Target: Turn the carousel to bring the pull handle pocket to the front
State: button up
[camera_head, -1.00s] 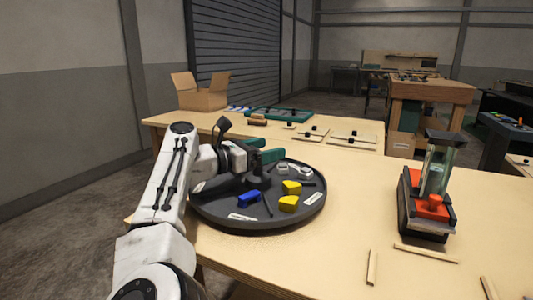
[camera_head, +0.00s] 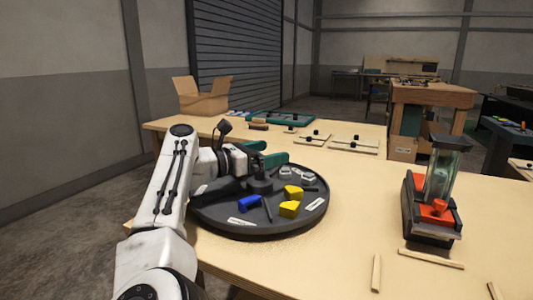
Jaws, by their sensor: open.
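The carousel (camera_head: 270,230) is a round dark grey tray on the near left part of the wooden table. It has a central hub (camera_head: 260,185), thin dividers and white labels. A blue piece (camera_head: 249,203), two yellow pieces (camera_head: 290,208) and small light grey pieces (camera_head: 287,172) lie in its pockets. I cannot tell which of them is the pull handle. My gripper (camera_head: 273,160), with green fingers, is open above the back of the carousel, behind the hub. Whether it touches the tray is unclear. My arm hides the carousel's left side.
A red and black device with a glass cylinder (camera_head: 440,180) stands at the right. Wooden strips (camera_head: 430,259) lie near it. A cardboard box (camera_head: 202,97), a green tray (camera_head: 281,117) and flat boards (camera_head: 354,144) are at the back. The table between carousel and device is clear.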

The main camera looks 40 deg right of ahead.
jog(key=a, duration=0.3)
jog(key=w+a, duration=0.1)
jog(key=a, duration=0.3)
jog(key=w+a, duration=0.1)
jog(key=a, duration=0.2)
jog(key=shift+a, duration=0.35)
